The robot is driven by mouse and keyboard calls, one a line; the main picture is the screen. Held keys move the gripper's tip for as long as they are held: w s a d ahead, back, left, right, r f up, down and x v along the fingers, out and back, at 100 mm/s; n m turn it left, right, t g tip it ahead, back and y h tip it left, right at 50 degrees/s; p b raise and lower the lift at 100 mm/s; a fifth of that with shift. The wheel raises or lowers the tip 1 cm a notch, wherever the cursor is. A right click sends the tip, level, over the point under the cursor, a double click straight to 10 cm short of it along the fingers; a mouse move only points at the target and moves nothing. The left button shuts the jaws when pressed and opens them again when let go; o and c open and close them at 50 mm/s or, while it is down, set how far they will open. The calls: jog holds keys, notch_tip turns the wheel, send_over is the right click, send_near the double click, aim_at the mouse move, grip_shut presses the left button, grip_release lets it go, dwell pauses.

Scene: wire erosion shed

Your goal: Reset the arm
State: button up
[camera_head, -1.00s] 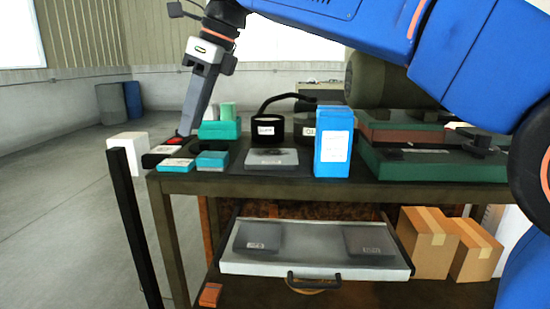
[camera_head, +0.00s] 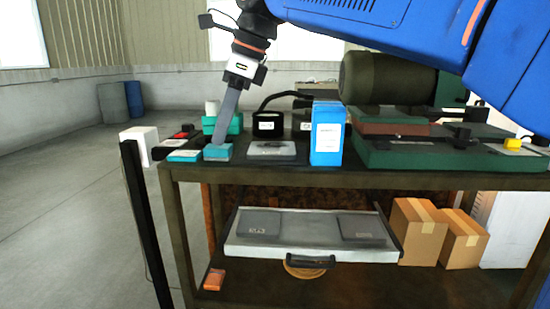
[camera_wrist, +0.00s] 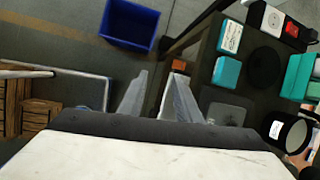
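My gripper (camera_head: 220,138) hangs at the end of my blue arm, tilted, over the left part of the bench. In the head view its tips overlap the small teal boxes (camera_head: 218,152); I cannot tell the exact gap between them. In the wrist view, my gripper (camera_wrist: 155,92) shows two grey fingers standing apart with nothing held between them. The teal boxes (camera_wrist: 227,71) appear to the right of the fingers there.
The dark bench (camera_head: 290,177) holds a blue box (camera_head: 326,133), a black cylinder (camera_head: 267,124), a grey plate (camera_head: 272,149) and a green machine (camera_head: 450,160). An open drawer (camera_head: 270,250) juts out below, beside cardboard boxes (camera_head: 417,230). A black post (camera_head: 144,220) stands left. A blue bin (camera_wrist: 130,24) is on the floor.

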jog(key=s+d+f+n+t, duration=0.1)
jog(key=d+f+n, duration=0.25)
jog(key=d, duration=0.45)
jog(key=s+d+f+n+t+h, duration=0.1)
jog(key=d+f+n, duration=0.1)
jog(key=d+f, duration=0.4)
jog(key=s+d+f+n, duration=0.2)
jog(key=d+f, duration=0.1)
jog(key=d, duration=0.6)
jog(key=s+d+f+n+h, duration=0.1)
jog(key=s+d+f+n, duration=0.2)
jog(key=f, duration=0.4)
jog(key=s+d+f+n+t+h, duration=0.1)
jog(key=s+d+f+n, duration=0.2)
jog(key=s+d+f, duration=0.3)
jog(key=s+d+f+n+h, duration=0.1)
jog(key=s+d+f+n, duration=0.2)
jog(key=d+f, duration=0.4)
notch_tip(320, 180, down, 2)
jog(key=shift+s+d+n+t, duration=0.2)
jog(key=shift+s+n+t, duration=0.2)
jog(key=shift+s, duration=0.45)
